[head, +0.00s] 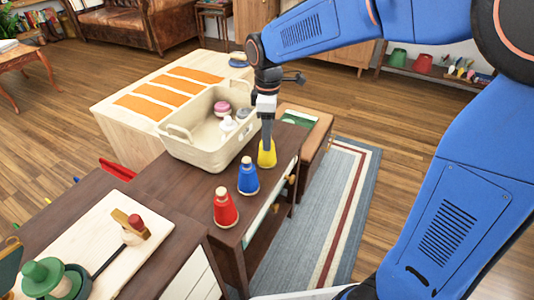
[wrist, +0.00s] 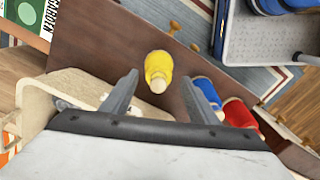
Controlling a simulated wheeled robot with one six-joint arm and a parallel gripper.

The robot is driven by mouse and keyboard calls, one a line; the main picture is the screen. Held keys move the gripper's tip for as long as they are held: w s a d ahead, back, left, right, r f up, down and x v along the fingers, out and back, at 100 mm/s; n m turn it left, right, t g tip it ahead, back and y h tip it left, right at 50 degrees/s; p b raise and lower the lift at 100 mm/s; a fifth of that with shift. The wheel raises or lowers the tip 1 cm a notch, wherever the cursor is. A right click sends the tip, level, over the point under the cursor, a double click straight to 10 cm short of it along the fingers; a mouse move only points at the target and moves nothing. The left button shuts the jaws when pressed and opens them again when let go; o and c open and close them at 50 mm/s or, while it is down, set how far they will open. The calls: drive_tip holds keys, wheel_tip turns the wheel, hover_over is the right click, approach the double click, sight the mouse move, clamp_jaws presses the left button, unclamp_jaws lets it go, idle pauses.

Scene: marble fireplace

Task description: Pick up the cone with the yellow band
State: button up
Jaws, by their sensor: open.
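The yellow cone (head: 267,158), with a pale wooden tip, stands upright near the far end of a dark wooden cabinet top. In the wrist view the yellow cone (wrist: 158,66) shows between and just beyond my two fingertips. My gripper (head: 267,143) points down right above or at the yellow cone and hides part of its top in the head view. The gripper (wrist: 160,78) is open with nothing held. A blue cone (head: 248,179) and a red cone (head: 226,210) stand in a row nearer the robot; I cannot tell whether the fingers touch the yellow cone.
A cream basket (head: 190,150) holding a pink-lidded jar and white bottles stands left of the cones, close to the gripper. A pale table with orange strips (head: 150,103) is behind it. A board with a wooden toy (head: 105,240) lies front left. A striped rug (head: 325,220) covers the floor at right.

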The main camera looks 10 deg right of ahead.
drive_tip(key=shift+w+a+f, duration=0.1)
drive_tip(key=shift+f, duration=2.55)
drive_tip(key=c, duration=1.2)
drive_tip(key=shift+r, duration=0.15)
